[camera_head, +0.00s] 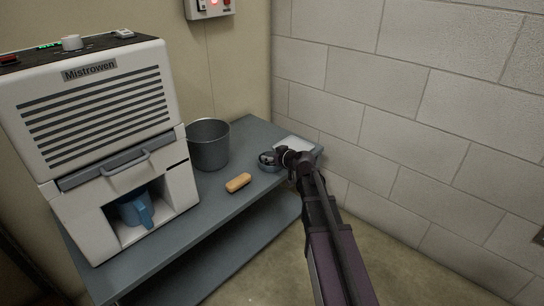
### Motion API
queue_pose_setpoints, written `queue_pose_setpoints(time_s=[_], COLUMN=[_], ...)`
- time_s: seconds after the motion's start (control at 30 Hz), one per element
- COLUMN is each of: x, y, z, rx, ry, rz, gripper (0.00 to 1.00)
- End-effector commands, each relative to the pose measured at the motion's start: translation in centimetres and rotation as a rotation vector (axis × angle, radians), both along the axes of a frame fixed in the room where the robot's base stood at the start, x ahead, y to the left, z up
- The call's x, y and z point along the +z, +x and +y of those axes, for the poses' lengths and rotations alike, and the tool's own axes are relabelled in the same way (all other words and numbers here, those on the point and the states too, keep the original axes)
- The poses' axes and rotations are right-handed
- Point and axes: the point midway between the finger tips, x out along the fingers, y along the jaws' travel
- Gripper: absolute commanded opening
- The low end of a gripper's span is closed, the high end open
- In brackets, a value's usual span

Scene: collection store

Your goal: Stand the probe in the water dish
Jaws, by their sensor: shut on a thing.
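My gripper (286,158) is at the far right end of the grey shelf unit's top, right beside a small dark round dish (264,161), which looks like the water dish. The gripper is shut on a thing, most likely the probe. The probe itself is too small and too hidden by the gripper to make out. I cannot tell whether its tip is inside the dish, above it or beside it. The gripper and my arm cover the dish's right side.
A white machine marked Mistrowen (95,120) fills the left, with a blue jug (134,211) in its bay. A grey bin (209,146), a tan block (238,183) and a flat white thing (298,145) are on the shelf top (195,210). A block wall stands close on the right.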

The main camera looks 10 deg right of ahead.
Motion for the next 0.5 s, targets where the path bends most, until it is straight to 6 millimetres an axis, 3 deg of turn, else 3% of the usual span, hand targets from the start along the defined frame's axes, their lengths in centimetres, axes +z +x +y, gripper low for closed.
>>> queue_pose_setpoints(time_s=[0.07, 0.1, 0.17, 0.2, 0.5], x=[-0.29, -0.19, -0.15, -0.15, -0.16], y=[0.0, 0.0, 0.0, 0.0, 0.0], z=[-0.03, -0.03, -0.04, -0.05, -0.11], rx=[0.0, 0.0, -0.001, -0.001, -0.001], ry=[0.0, 0.0, 0.0, 0.0, 0.0], rz=[0.0, 0.0, 0.0, 0.0, 0.0], gripper=[0.19, 0.77, 0.95, 1.0, 1.0])
